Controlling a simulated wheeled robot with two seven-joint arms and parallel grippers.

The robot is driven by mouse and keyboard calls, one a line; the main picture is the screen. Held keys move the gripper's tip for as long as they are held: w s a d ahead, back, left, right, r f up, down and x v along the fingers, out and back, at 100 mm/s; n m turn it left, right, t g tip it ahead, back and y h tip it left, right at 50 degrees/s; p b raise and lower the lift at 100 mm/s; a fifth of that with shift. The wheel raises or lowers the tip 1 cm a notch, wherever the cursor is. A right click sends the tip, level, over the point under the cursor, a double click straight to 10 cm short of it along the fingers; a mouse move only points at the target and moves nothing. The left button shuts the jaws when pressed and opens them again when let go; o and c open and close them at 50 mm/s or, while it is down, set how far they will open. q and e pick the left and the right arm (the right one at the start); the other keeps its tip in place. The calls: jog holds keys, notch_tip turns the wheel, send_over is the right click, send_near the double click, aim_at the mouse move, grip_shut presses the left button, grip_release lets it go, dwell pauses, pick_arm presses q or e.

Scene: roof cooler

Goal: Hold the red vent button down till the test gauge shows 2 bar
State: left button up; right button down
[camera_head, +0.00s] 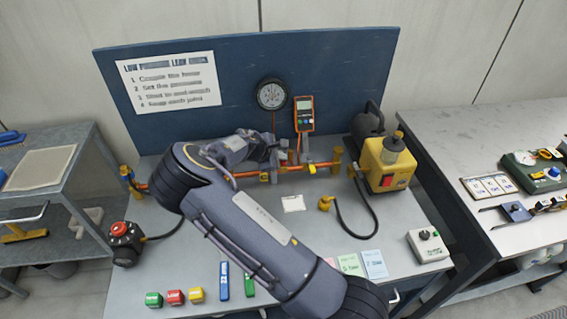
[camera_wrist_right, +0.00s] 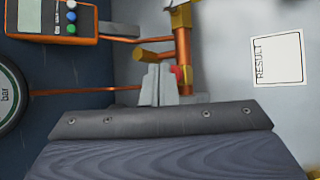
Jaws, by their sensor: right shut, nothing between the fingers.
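The red vent button (camera_wrist_right: 174,71) shows as a small red spot on the brass and copper pipe fitting in the right wrist view. My right gripper (camera_wrist_right: 161,76) is shut and empty, its fingertips right beside the button; I cannot tell whether they press it. In the head view the right gripper (camera_head: 283,151) is at the pipe run below the gauge, and it hides the button. The round test gauge (camera_head: 271,94) hangs on the blue board; its reading is too small to tell. Its edge with "bar" shows in the wrist view (camera_wrist_right: 8,97). My left gripper is out of view.
An orange handheld meter (camera_head: 304,114) is right of the gauge. A yellow pump (camera_head: 388,163) stands at the bench's right. Coloured blocks (camera_head: 175,297) and cards (camera_head: 374,264) lie along the front. A result card (camera_wrist_right: 277,59) lies near the pipe.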

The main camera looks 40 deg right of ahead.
jog(key=shift+f+b, duration=0.4)
jog(key=shift+f, duration=0.1)
dwell(0.7)
dwell(3.3)
jog(key=shift+r+p, duration=0.6)
jog(key=shift+r, duration=0.35)
jog(key=shift+r+p, duration=1.7)
jog(key=shift+r, duration=0.8)
